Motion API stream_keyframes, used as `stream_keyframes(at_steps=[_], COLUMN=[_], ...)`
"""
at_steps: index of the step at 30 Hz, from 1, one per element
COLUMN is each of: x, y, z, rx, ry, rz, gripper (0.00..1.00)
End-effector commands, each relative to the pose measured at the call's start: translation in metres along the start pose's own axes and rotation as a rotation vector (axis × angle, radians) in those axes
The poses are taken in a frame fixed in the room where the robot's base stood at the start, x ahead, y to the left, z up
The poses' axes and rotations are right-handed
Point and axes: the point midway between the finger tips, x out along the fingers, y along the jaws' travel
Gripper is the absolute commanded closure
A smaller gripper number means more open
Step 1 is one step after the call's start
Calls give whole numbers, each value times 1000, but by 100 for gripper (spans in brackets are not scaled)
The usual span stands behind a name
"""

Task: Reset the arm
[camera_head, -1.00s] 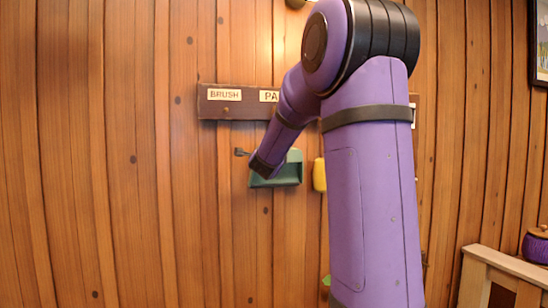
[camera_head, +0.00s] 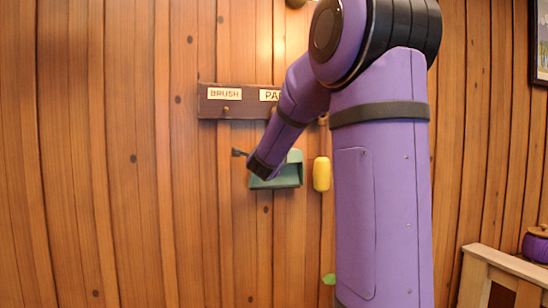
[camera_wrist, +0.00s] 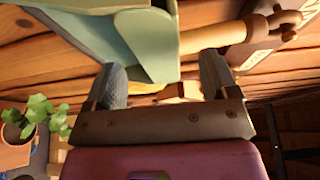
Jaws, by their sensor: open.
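The fingers are spread apart. I cannot tell whether they touch the pan. In the head view the arm hides part of the pan, and the fingers are hard to make out.
A dark rack board (camera_head: 212,108) carries a BRUSH label and a partly covered "PA" label. A yellow object (camera_head: 321,174) hangs right of the pan. A wooden stand (camera_head: 500,270) and a purple pot (camera_head: 536,245) are at lower right. A potted plant (camera_wrist: 28,125) shows in the wrist view.

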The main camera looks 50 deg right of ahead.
Motion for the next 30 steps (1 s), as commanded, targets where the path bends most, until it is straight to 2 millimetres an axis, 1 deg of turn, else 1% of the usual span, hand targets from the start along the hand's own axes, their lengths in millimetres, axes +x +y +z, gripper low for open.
stream_keyframes(at_steps=[1,6,9,12,16,25,28,29,30], x=[-11,-43,-59,-70,-77,-80,-90,-95,-104], y=[-1,-1,-1,-1,0,0,-2,-2,-2], z=[1,0,0,1,0,2,12,18,27], rx=[2,2,2,1,1,-4,-44,-65,-107], ry=[-3,-2,-2,-2,-1,-8,-67,-99,-154], rz=[-2,-2,-1,-2,-1,1,15,23,36], gripper=[20,20,20,20,20,20,20,20,20])
